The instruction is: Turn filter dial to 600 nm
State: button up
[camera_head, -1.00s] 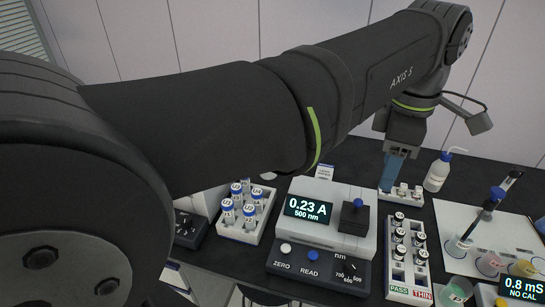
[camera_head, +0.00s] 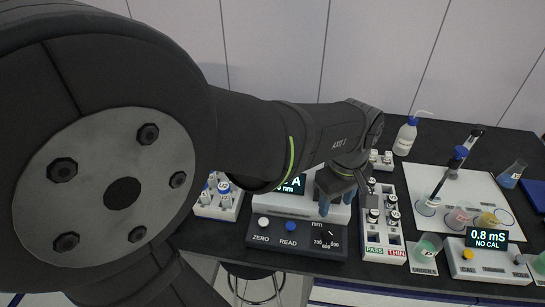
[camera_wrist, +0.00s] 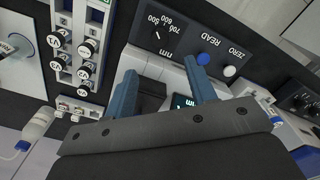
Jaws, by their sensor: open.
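The photometer's front panel (camera_head: 285,240) carries the filter dial (camera_head: 325,231), dark against the dark panel, with "nm" and number labels around it. In the wrist view the dial (camera_wrist: 164,38) shows a small white mark; I cannot read its setting for certain. My gripper (camera_head: 338,208) points down over the right part of the photometer, behind the dial. Its two blue fingers are apart and empty, and also show in the wrist view (camera_wrist: 162,72). The display (camera_head: 291,185) is mostly hidden by my arm; "A" and "nm" show.
A white ZERO button (camera_head: 263,222) and a blue READ button (camera_head: 290,225) sit left of the dial. A PASS/THIN vial rack (camera_head: 385,242) stands close on the right, another vial rack (camera_head: 222,205) on the left. A black block (camera_wrist: 150,96) lies below the gripper.

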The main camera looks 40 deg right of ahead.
aim_at(328, 230)
notch_tip(328, 230, down, 11)
dwell(0.3)
jog(key=c, duration=1)
jog(key=shift+m, duration=0.4)
jog(key=m, duration=0.3)
jog(key=shift+m, duration=2.5)
jog(key=shift+d, duration=0.1)
